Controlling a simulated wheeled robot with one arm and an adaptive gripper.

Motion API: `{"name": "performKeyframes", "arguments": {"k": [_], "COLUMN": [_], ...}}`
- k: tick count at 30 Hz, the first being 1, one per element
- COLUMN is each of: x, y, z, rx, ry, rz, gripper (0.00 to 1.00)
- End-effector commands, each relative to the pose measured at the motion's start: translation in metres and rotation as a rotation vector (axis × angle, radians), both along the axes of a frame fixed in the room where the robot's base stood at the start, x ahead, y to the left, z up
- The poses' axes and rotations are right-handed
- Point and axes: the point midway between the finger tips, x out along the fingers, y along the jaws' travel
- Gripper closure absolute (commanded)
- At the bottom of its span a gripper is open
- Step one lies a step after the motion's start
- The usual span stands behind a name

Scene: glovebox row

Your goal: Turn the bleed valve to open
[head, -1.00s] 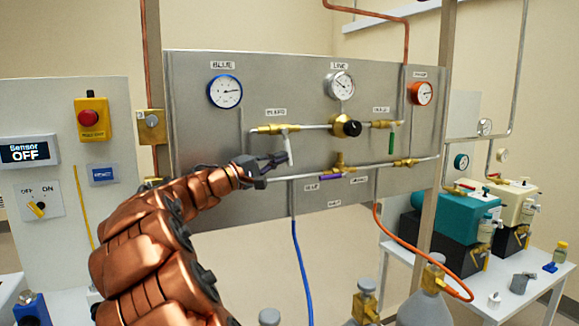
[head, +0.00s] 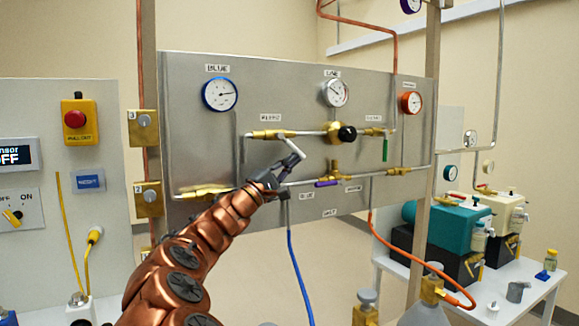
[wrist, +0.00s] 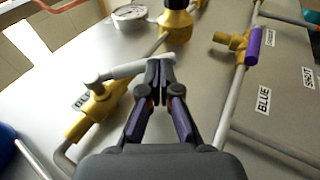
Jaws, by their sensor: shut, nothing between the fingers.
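The bleed valve (head: 268,134) is a brass body on the upper pipe of the grey panel, below the blue-rimmed gauge. Its white lever (head: 293,148) slants down to the right. In the wrist view the lever (wrist: 124,69) runs from the brass body (wrist: 97,108) towards my fingertips. My gripper (head: 297,160) is shut with nothing between its fingers. Its tips (wrist: 160,63) are at the free end of the lever and seem to touch it. The fingertips partly cover the lever's end.
A black-knobbed regulator (head: 346,133) and a green-levered valve (head: 385,148) sit to the right on the same pipe. A purple-levered valve (head: 327,183) is on the lower pipe. Blue (head: 300,268) and orange (head: 375,225) hoses hang below. Gas bottles (head: 427,300) stand in front.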

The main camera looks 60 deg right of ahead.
Motion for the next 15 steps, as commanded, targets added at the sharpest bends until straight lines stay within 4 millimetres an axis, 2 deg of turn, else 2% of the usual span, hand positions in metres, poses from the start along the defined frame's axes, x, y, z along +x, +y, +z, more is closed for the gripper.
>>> {"name": "performKeyframes", "arguments": {"k": [15], "x": [-0.014], "y": [-0.023], "z": [0.021], "rx": [-0.002], "ry": [-0.003], "rz": [-0.001], "gripper": [1.0]}}
